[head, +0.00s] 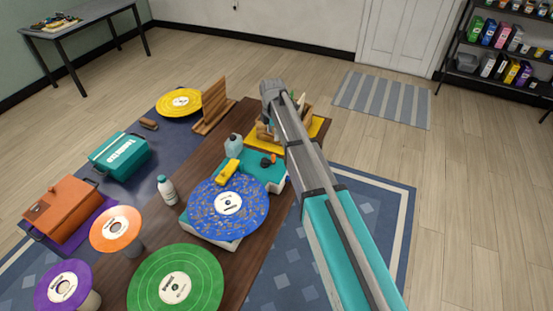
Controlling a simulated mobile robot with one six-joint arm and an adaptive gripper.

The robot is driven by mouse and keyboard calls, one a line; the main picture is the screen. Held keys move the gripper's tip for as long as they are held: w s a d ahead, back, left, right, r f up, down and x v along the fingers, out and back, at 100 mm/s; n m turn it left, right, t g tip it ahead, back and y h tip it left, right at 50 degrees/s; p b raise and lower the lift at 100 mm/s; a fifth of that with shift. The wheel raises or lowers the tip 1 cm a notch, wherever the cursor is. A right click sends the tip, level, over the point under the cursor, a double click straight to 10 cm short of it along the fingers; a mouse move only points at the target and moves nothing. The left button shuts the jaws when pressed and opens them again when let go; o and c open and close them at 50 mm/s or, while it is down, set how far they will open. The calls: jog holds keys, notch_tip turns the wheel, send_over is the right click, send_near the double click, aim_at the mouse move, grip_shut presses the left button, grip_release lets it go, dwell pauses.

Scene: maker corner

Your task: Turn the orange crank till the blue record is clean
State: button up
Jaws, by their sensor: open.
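The blue record (244,214) lies flat, label up, on a white-sided machine (217,241) on the brown wooden table (197,158). Tan and light specks are spread over its blue surface. A teal-topped part (256,180) is behind the record. A small orange-and-black piece (269,161) sits on this teal top; it is too small to tell surely whether it is the orange crank. My arm crosses the right of the table, its elbow high above the back end. My gripper is not visible.
A yellow block (229,167) and pale blue bottle (233,145) are behind the record. A white bottle (167,190) stands left. Green (199,293), orange (103,224) and purple (50,296) records are nearer or left. A wooden rack (214,104) stands behind.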

aim_at(273, 156)
jog(key=shift+f, duration=0.1)
notch_tip(273, 156, down, 14)
jog(key=b, duration=1.3)
jog(key=shift+r+b, duration=0.2)
jog(key=shift+b, duration=0.15)
grip_shut()
jog(key=shift+d, duration=0.55)
jog(key=shift+a, duration=0.25)
jog(key=c, duration=0.7)
grip_release()
jog(key=shift+s+a, duration=0.1)
jog(key=o, duration=0.7)
jog(key=shift+a, duration=0.2)
